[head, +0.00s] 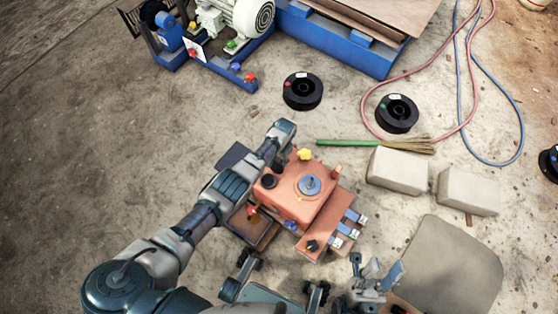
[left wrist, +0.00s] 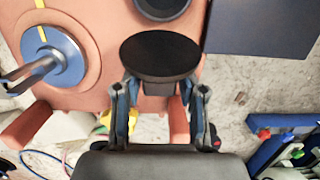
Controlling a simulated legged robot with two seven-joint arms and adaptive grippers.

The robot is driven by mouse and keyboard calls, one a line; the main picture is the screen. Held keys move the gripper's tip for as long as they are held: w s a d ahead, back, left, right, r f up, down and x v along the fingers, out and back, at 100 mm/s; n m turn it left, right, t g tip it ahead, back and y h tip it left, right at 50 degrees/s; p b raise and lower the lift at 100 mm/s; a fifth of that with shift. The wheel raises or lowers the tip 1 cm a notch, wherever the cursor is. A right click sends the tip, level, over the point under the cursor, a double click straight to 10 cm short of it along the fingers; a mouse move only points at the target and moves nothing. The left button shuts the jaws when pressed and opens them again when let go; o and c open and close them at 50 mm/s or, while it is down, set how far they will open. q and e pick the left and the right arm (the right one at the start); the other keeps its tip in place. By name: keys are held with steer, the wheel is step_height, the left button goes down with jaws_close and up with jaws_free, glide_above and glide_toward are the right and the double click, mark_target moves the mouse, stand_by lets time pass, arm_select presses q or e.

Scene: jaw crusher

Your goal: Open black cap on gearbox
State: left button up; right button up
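The orange-red gearbox (head: 300,202) stands on the floor in the middle of the head view, with a round blue-grey cover (head: 309,186) on top. My left arm reaches over its left side, with the left gripper (head: 272,152) above its far left corner. In the left wrist view a black disc-shaped cap (left wrist: 160,52) with a narrower lower part is in front of the left gripper (left wrist: 160,84). The fingers are apart on either side of that lower part; contact is unclear. A black round neck (left wrist: 162,6) is beyond the cap. My right gripper (head: 370,276) is open and empty, lower right.
Blue levers (head: 347,230) are at the gearbox's right. A green-handled broom (head: 370,144), pale blocks (head: 398,170), black spools (head: 302,91) and red and blue hoses lie beyond. Blue machinery (head: 340,40) stands at the back. The floor at left is clear.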

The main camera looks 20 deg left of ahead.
arm_select(q)
steer(key=shift+o, duration=0.4)
steer(key=shift+s, duration=0.1)
step_height(320, 180, up, 12)
steer(key=w, duration=0.2)
steer(key=shift+d+f, duration=0.15)
steer(key=shift+f, duration=0.05)
